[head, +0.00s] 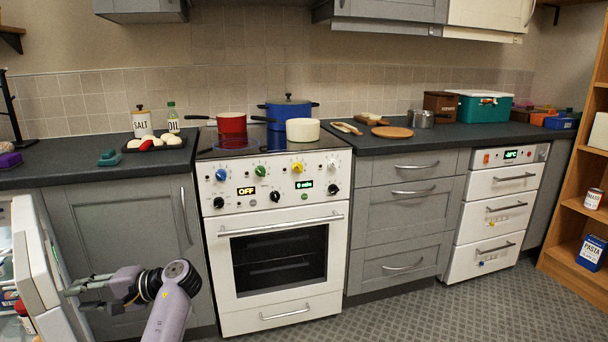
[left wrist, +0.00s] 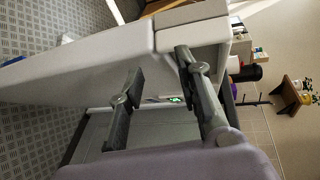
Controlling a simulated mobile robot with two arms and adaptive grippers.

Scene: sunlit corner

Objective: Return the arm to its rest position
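My left gripper (head: 80,296) is at the lower left of the head view, in front of the grey base cabinet and close to the edge of an open white door (head: 36,262). In the left wrist view, the two fingers of the gripper (left wrist: 159,66) stand apart with nothing held between them. The white door (left wrist: 85,68) fills much of that view beyond the fingertips; I cannot tell if a finger touches it. My right arm and gripper are not in view.
The white stove (head: 277,270) stands right of my left arm. The dark counter (head: 60,176) carries a tray of pale round items, a salt jar and an oil bottle. Wooden shelves (head: 570,215) stand at the far right. The patterned floor (head: 450,310) is clear at the lower right.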

